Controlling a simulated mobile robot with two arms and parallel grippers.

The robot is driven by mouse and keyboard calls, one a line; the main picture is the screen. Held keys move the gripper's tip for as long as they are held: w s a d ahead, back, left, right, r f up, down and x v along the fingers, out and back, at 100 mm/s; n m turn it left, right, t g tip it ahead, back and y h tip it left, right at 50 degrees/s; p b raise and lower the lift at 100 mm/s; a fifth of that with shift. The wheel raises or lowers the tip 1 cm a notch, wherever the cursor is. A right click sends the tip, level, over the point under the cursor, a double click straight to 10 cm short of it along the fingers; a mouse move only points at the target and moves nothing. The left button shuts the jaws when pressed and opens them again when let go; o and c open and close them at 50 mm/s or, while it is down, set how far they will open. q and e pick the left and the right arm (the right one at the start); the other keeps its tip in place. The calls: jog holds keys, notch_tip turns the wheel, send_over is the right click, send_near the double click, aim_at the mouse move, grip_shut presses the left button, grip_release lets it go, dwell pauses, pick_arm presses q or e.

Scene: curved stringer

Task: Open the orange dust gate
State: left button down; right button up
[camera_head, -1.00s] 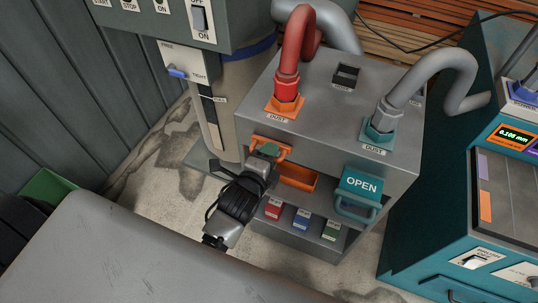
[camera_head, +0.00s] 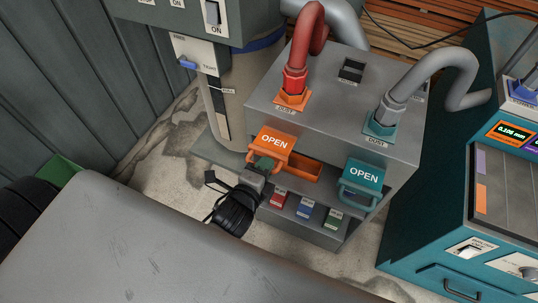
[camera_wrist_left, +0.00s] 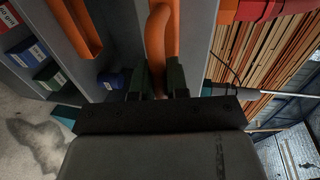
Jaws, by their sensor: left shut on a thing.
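The orange dust gate (camera_head: 275,142) sits on the front of the grey dust box, below the orange port with the red hose. Its plate shows the word OPEN and tilts outward, with a handle along its lower edge. My left gripper (camera_head: 265,164) is shut on this orange handle. In the left wrist view the orange handle bar (camera_wrist_left: 159,50) stands between the two dark fingers (camera_wrist_left: 160,80). An orange slot (camera_head: 306,173) shows to the right of the gate. My right gripper is not in view.
A teal gate (camera_head: 363,176), also reading OPEN, is at the right of the same box. A teal machine (camera_head: 465,240) stands right, and a grey surface (camera_head: 130,240) fills the foreground.

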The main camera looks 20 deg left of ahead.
pick_arm(q)
jog(key=shift+w, duration=0.15)
jog(key=c, duration=1.1)
grip_release()
jog(key=b+v, duration=0.1)
jog(key=v, duration=1)
jog(key=shift+w, duration=0.1)
